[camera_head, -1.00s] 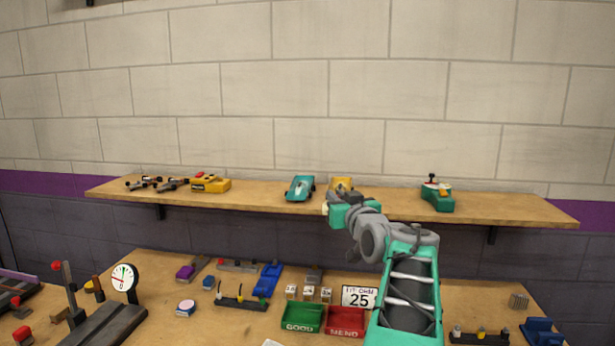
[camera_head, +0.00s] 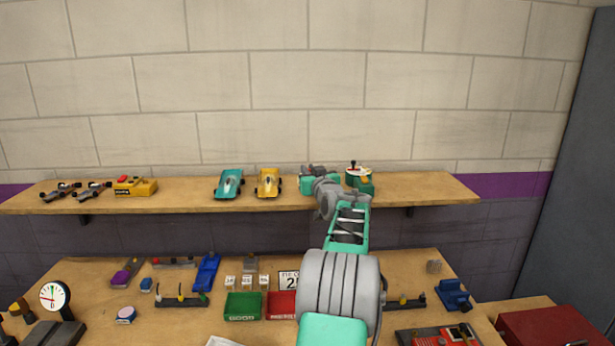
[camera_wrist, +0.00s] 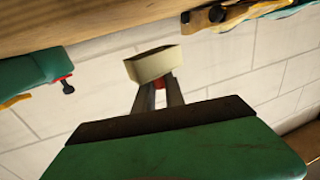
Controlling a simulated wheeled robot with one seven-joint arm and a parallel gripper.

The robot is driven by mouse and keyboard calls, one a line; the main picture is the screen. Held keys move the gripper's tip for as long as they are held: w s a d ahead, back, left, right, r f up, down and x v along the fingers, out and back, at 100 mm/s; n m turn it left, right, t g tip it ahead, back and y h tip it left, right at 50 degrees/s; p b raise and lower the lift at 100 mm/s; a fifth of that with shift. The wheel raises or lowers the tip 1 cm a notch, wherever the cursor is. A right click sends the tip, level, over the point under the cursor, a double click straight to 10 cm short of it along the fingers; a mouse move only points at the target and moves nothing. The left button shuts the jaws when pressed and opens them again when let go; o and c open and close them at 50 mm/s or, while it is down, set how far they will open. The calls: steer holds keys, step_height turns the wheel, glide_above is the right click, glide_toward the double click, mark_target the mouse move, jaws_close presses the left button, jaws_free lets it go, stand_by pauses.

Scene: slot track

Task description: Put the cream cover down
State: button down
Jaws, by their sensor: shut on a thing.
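The cream cover (camera_wrist: 152,65) is a small pale block between the fingertips of my gripper (camera_wrist: 160,90) in the wrist view. My gripper is shut on it. The cover shows against the wall, with a gap in the picture between it and the wooden shelf edge (camera_wrist: 90,30). In the head view my gripper (camera_head: 314,172) is at the shelf (camera_head: 425,190), between the yellow car and a green controller. My gripper and wrist hide the cover there.
A teal car (camera_head: 229,184), the yellow car (camera_head: 268,183) and a yellow box (camera_head: 135,187) stand on the shelf left of my gripper. The green controller (camera_head: 361,183) is close on its right. The shelf's right end is clear. The workbench below holds a green tray (camera_head: 243,306) and several parts.

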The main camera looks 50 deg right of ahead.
steer(key=f, duration=0.3)
steer(key=shift+w+d+f+p, duration=0.15)
steer(key=shift+d+f+p, duration=0.1)
steer(key=shift+p, duration=0.1)
steer(key=shift+f, duration=0.1)
steer(key=shift+f+b, duration=0.15)
steer(key=shift+b, duration=0.15)
steer(key=c, duration=1.4)
jaws_free()
